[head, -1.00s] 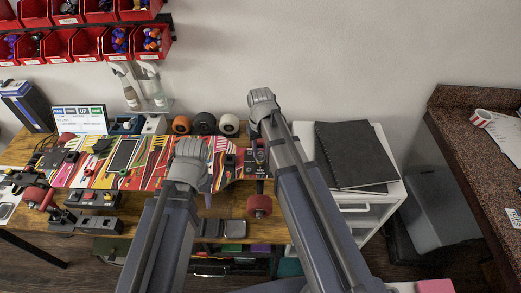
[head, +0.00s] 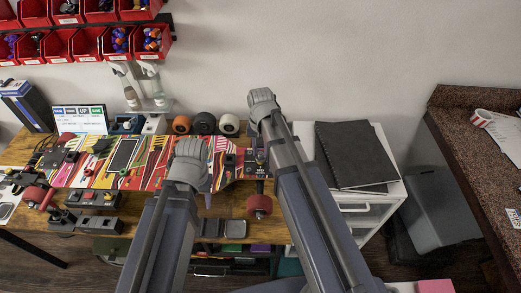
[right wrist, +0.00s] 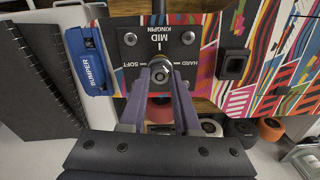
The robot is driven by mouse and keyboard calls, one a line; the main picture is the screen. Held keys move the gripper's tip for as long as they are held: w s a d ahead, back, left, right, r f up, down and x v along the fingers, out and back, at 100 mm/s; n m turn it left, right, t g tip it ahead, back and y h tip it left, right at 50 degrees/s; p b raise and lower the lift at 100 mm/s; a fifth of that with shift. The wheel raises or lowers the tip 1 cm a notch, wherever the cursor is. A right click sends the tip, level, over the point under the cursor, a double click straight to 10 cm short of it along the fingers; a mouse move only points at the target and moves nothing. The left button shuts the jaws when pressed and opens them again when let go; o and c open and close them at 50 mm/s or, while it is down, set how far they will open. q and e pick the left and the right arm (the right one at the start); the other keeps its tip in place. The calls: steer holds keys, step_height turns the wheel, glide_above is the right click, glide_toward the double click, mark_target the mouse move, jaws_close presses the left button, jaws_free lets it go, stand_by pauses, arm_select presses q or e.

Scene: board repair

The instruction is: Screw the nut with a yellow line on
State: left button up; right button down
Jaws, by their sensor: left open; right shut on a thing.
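The nut (right wrist: 160,72) sits on a threaded post in the middle of a dark plate (right wrist: 131,61) marked SOFT, MID, HARD and KINGPIN. I cannot make out a yellow line on it. My right gripper (right wrist: 161,79) has its fingers on both sides of the nut, shut on it. In the head view the right arm hides most of this spot, at the right end of the colourful skateboard deck (head: 72,172). My left gripper (head: 207,199) is open over the front of the bench, mostly hidden behind its own wrist.
A red wheel (head: 259,206) hangs at the deck's right end. Several wheels (head: 204,123) stand behind the deck. A blue box marked BUMPER (right wrist: 89,60) is beside the plate. A black notebook (head: 350,155) lies on the white cabinet to the right.

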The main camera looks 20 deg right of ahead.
steer(key=shift+m, duration=0.4)
steer(key=m, duration=0.5)
steer(key=shift+m, duration=0.4)
steer(key=shift+w, duration=0.1)
steer(key=m, duration=0.5)
steer(key=shift+d, duration=0.1)
steer(key=c, duration=0.6)
jaws_free()
steer(key=shift+o, duration=0.2)
steer(key=shift+c, duration=0.3)
